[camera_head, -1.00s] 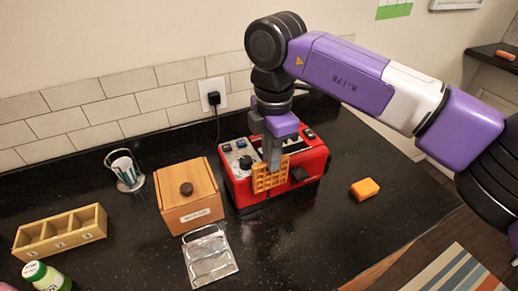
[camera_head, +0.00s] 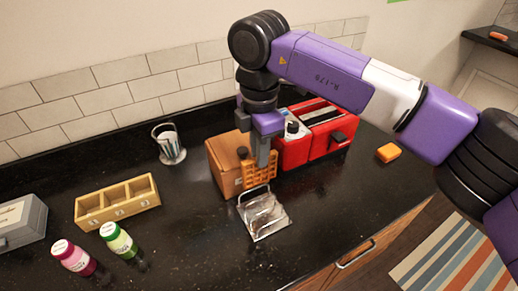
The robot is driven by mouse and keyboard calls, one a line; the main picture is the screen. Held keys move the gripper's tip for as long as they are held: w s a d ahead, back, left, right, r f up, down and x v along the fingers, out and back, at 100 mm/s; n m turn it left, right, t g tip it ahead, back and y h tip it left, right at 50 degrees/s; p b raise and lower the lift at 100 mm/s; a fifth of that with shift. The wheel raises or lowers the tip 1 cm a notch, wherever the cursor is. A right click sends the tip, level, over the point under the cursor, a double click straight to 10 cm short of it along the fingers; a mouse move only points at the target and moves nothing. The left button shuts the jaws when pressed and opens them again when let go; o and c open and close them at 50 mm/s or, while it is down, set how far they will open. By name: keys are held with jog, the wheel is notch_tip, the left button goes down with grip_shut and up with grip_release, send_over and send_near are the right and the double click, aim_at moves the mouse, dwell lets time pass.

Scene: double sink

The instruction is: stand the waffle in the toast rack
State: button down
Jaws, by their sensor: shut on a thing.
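My gripper (camera_head: 262,157) points down and is shut on the waffle (camera_head: 259,172), a golden-brown grid held upright. The waffle hangs in front of the wooden box and just behind the toast rack in the picture. The toast rack (camera_head: 264,214) is a silvery metal rack on the black counter. No waffle stands in it. Whether the waffle's lower edge touches the rack's back end cannot be told from this view.
A wooden box (camera_head: 222,160) with a dark knob and a red toaster (camera_head: 325,125) stand close to my gripper. An orange block (camera_head: 388,152) lies at right. A three-compartment wooden tray (camera_head: 118,202), two bottles (camera_head: 119,240) and a grey case (camera_head: 20,222) are at left. A metal holder (camera_head: 169,145) stands by the wall.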

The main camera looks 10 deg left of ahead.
aim_at(257, 183)
jog(key=shift+s+a+f, duration=0.25)
jog(key=shift+a+f, duration=0.05)
jog(key=shift+f, duration=0.25)
jog(key=shift+f+b, duration=2.85)
jog(key=shift+f, duration=1.15)
jog(key=c, duration=1.3)
grip_release()
jog(key=shift+c, duration=0.2)
jog(key=shift+o, duration=0.2)
jog(key=shift+o, duration=1.4)
jog(key=shift+r, duration=0.1)
